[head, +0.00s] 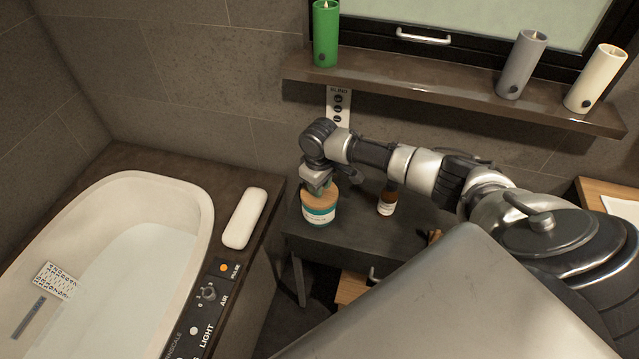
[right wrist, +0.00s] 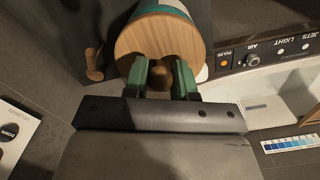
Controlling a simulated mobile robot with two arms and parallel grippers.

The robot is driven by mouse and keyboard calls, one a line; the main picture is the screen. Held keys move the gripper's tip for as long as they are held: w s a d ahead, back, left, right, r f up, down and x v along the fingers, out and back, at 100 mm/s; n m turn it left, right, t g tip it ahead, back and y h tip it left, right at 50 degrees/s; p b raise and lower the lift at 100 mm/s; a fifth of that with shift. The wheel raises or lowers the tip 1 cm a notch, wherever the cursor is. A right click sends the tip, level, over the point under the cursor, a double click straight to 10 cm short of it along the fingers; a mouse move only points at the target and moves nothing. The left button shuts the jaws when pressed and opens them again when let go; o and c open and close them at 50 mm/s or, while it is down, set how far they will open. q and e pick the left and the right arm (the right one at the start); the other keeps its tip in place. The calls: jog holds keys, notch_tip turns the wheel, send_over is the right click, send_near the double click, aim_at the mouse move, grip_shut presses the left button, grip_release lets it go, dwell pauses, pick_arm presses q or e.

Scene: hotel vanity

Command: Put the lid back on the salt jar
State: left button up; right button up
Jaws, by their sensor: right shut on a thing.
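The salt jar (head: 319,217), with a teal and white label, stands upright on the small dark table. Its round wooden lid (right wrist: 150,35) is at the jar's mouth, and it also shows in the head view (head: 322,202). I cannot tell whether the lid is fully seated. My right gripper (head: 317,187) comes from above and is shut on the lid's round knob (right wrist: 158,80). In the right wrist view its two green-padded fingers (right wrist: 160,80) are on either side of the knob. My left gripper is not in view.
The bathtub (head: 205,215) with a white cushion (head: 245,218) is at left. A shelf (head: 440,90) with green (head: 326,35), grey (head: 521,65) and cream (head: 595,80) candles runs above.

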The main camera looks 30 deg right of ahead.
jog(key=o, duration=1.5)
jog(key=shift+c, duration=0.2)
jog(key=shift+r, duration=0.15)
notch_tip(320, 180, up, 7)
jog(key=p, duration=0.8)
grip_shut()
dwell(0.4)
